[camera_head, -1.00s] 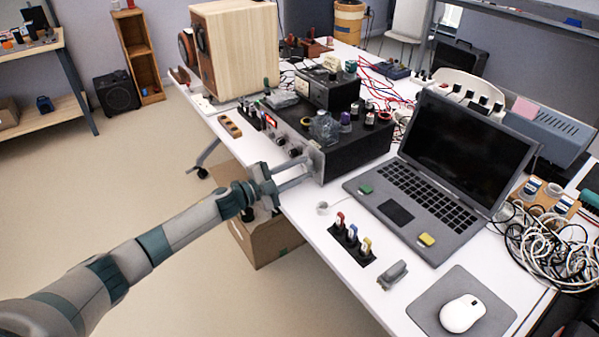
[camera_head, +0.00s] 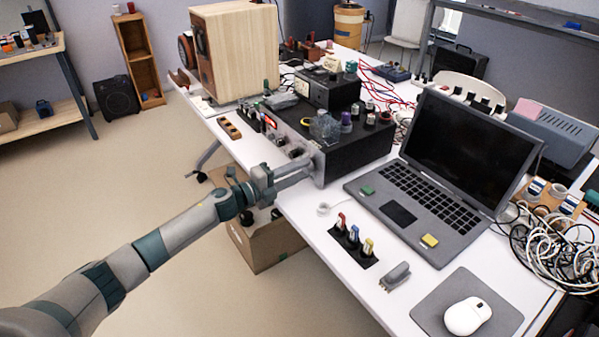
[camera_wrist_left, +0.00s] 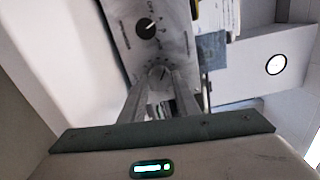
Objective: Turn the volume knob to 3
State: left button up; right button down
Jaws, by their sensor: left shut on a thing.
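The black amplifier (camera_head: 358,150) stands on the white table with its pale front panel facing left. My left gripper (camera_head: 312,163) reaches that panel near its right end, its fingers close together. In the left wrist view, the fingertips (camera_wrist_left: 160,80) are shut on a grey round knob (camera_wrist_left: 159,72) with dial marks around it. The fingers partly cover the knob and its marks. A black knob (camera_wrist_left: 146,28) with a white pointer sits beside it on the panel. I cannot read the number the gripped knob points to. My right gripper is not in view.
A large wooden speaker (camera_head: 240,50) stands behind the amplifier. An open laptop (camera_head: 440,170) is to its right, with a mouse (camera_head: 466,316) on a grey pad nearer. A cardboard box (camera_head: 262,235) is under the table edge below my gripper. The floor at left is clear.

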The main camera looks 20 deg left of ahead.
pick_arm(q)
jog(key=shift+f, duration=0.1)
jog(key=o, duration=1.1)
jog(key=shift+c, duration=0.2)
jog(key=shift+s+a, duration=0.1)
jog(key=shift+s, duration=0.05)
jog(key=shift+s+a, duration=0.15)
jog(key=b+v, duration=0.2)
jog(key=v, duration=1.4)
jog(key=shift+s+a, duration=0.2)
jog(key=shift+s, duration=0.1)
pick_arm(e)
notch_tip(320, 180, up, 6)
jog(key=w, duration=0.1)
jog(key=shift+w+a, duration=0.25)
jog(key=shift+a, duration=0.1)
